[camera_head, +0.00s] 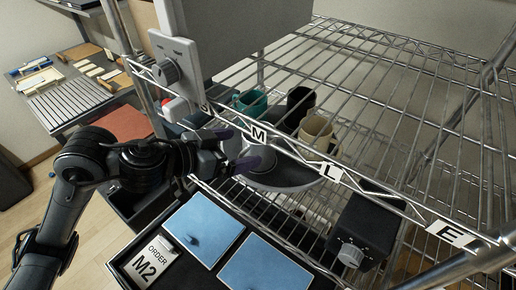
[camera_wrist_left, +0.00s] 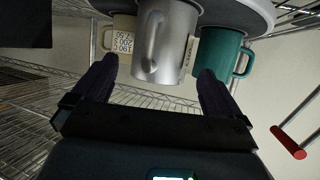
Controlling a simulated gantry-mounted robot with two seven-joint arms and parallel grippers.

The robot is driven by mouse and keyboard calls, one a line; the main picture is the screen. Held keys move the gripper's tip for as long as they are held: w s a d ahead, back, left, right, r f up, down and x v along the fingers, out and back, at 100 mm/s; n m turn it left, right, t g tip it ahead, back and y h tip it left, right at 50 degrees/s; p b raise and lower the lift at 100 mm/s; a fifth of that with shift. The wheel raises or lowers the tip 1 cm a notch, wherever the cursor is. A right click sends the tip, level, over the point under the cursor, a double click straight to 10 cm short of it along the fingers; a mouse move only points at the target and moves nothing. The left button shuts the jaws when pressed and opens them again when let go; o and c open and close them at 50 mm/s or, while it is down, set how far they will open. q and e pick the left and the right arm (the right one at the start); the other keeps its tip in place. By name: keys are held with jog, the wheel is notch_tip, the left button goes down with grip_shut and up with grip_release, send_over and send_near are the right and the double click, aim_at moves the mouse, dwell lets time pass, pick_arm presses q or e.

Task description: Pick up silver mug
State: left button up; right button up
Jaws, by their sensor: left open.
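The silver mug (camera_wrist_left: 168,45) stands on a round grey tray (camera_wrist_left: 248,14) in the left wrist view, which looks upside down. Its handle faces my left gripper (camera_wrist_left: 158,72). The gripper is open, with one dark finger toward each side of the mug; I cannot tell how far they reach along it. In the head view my left gripper (camera_head: 237,149) is at the shelf's front edge, and the silver mug (camera_head: 262,157) is partly hidden by the rail and label. The tray (camera_head: 290,177) shows below it. My right gripper is not in view.
A teal mug (camera_head: 250,102), a black mug (camera_head: 300,104) and a cream mug (camera_head: 319,134) stand behind on the wire rack. Labelled rails cross in front. A black box with a dial (camera_head: 351,252) is at right. Blue panels (camera_head: 203,226) and an order card (camera_head: 150,262) lie in front.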

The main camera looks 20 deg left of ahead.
aim_at(245, 145)
pick_arm(q)
jog(key=shift+x, duration=2.6)
jog(key=shift+f, duration=0.15)
jog(key=shift+a, duration=0.1)
jog(key=c, duration=1)
jog(key=shift+c, duration=0.8)
